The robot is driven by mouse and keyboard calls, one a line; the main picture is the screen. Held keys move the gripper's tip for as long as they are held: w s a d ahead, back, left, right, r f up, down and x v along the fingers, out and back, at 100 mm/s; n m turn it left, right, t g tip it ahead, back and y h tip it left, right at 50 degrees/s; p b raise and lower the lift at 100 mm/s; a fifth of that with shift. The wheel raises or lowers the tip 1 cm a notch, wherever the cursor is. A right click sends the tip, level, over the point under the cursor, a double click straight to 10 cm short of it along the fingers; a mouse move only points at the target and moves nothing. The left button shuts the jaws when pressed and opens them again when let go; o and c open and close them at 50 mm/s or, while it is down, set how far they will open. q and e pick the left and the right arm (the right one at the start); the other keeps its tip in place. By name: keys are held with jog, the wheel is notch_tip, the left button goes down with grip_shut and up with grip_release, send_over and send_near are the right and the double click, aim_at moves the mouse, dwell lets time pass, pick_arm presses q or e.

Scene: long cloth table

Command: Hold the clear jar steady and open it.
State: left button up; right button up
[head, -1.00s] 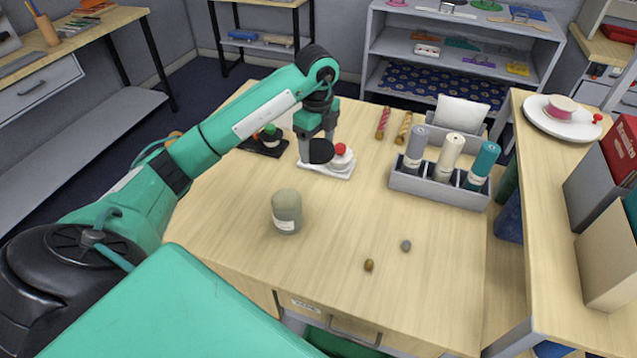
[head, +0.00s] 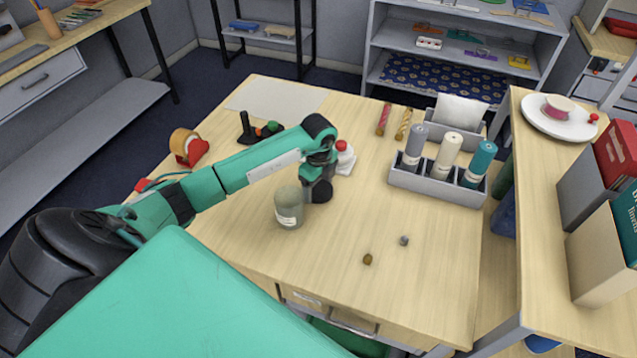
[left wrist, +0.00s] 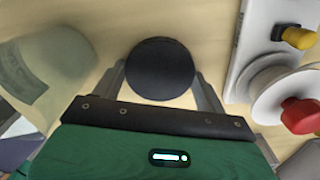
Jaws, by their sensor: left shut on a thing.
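The clear jar (head: 288,212), greenish and see-through with a pale label, stands upright on the table. It also shows, blurred, at the left of the left wrist view (left wrist: 40,75). My left gripper (head: 319,190) is just right of the jar in the head view and is shut on a round black disc (left wrist: 160,68). The disc sits between the two fingers, apart from the jar in the left wrist view. I cannot tell whether the disc is the jar's lid. My right gripper is not in view.
A white piece with a red knob (head: 344,158) stands behind my left gripper. A brown pebble (head: 367,259) and a grey pebble (head: 404,241) lie in front. The front middle is otherwise clear.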

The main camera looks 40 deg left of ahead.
pick_arm(q)
jog(key=shift+f, duration=0.1)
jog(key=o, duration=1.1)
jog(key=shift+c, duration=0.2)
